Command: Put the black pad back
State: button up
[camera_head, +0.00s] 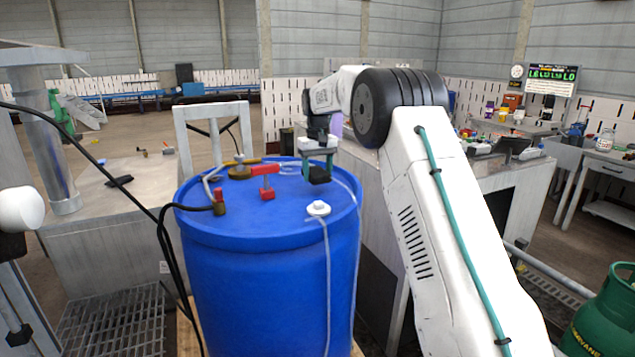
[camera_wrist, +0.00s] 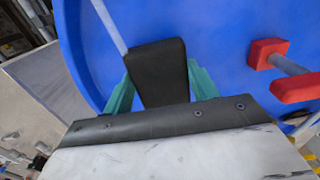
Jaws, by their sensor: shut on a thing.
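The black pad (camera_wrist: 158,72) is held between the two teal fingers of my gripper (camera_wrist: 160,88) in the wrist view. My gripper is shut on it. In the head view my gripper (camera_head: 317,162) hangs over the right part of the blue drum's top, with the black pad (camera_head: 320,176) below it. I cannot tell from these views whether the pad touches the drum or hangs just above it. The blue drum (camera_head: 270,275) stands upright in front of me.
A grey table (camera_head: 150,185) at left bears a flat black object (camera_head: 119,181). A green cylinder (camera_head: 605,315) stands at right.

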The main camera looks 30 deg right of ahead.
aim_at(318, 172)
jog(key=shift+f, duration=1.65)
jog(key=shift+f, duration=0.1)
jog(key=o, duration=0.9)
jog(key=shift+o, duration=0.2)
